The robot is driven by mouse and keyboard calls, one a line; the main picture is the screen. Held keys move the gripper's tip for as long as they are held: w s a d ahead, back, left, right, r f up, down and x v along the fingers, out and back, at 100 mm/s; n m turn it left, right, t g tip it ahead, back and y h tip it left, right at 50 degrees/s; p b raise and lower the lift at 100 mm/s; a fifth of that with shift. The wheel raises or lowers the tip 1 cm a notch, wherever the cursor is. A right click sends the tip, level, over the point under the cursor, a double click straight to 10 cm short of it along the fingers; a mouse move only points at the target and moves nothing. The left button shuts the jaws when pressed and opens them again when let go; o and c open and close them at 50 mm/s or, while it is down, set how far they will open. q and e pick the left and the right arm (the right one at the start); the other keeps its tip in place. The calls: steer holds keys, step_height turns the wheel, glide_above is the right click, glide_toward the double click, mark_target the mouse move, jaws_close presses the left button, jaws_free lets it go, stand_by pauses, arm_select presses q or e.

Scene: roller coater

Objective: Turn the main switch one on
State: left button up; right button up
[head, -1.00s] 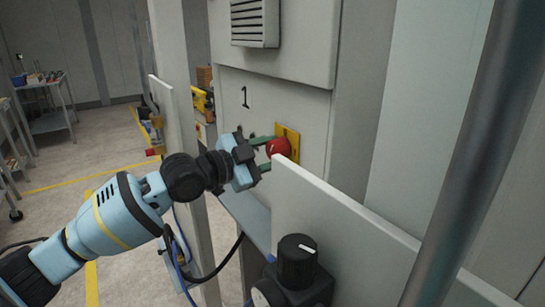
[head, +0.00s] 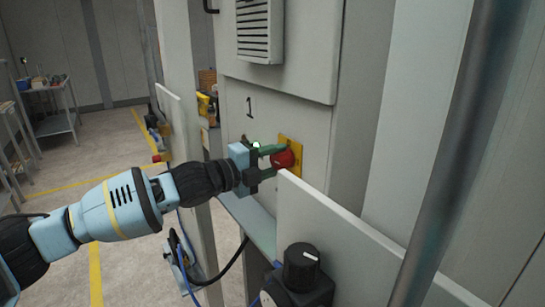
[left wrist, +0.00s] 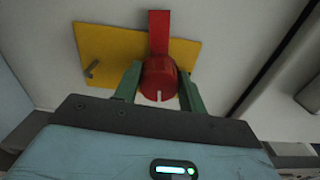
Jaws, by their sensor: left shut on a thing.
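The main switch one is a red rotary knob (head: 284,160) on a yellow plate (head: 296,149), fixed to the grey cabinet panel beside the number "1". In the left wrist view the red knob (left wrist: 160,82) has a white mark on its face, and a red bar rises behind it on the yellow plate (left wrist: 100,48). My left gripper (head: 277,160) is shut on the knob, with a green finger on either side of it. The fingers (left wrist: 160,88) also show in the left wrist view. My right gripper is not in view.
A light panel edge (head: 340,215) stands just right of and below the knob. A black dial (head: 301,266) is at the bottom. A grey pole (head: 465,150) crosses the right side. A cart (head: 48,110) stands far left.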

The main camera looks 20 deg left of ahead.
arm_select(q)
steer(key=shift+r+m+p, duration=0.2)
steer(key=shift+m+p, duration=0.15)
steer(key=shift+m, duration=0.45)
steer(key=shift+f, duration=0.1)
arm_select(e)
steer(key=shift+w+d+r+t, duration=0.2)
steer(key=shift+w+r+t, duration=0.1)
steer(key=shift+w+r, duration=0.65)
arm_select(q)
steer(key=shift+m, duration=0.3)
steer(key=o, duration=1)
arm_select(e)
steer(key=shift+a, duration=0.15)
arm_select(q)
steer(key=shift+a, duration=0.1)
steer(key=shift+v, duration=3.85)
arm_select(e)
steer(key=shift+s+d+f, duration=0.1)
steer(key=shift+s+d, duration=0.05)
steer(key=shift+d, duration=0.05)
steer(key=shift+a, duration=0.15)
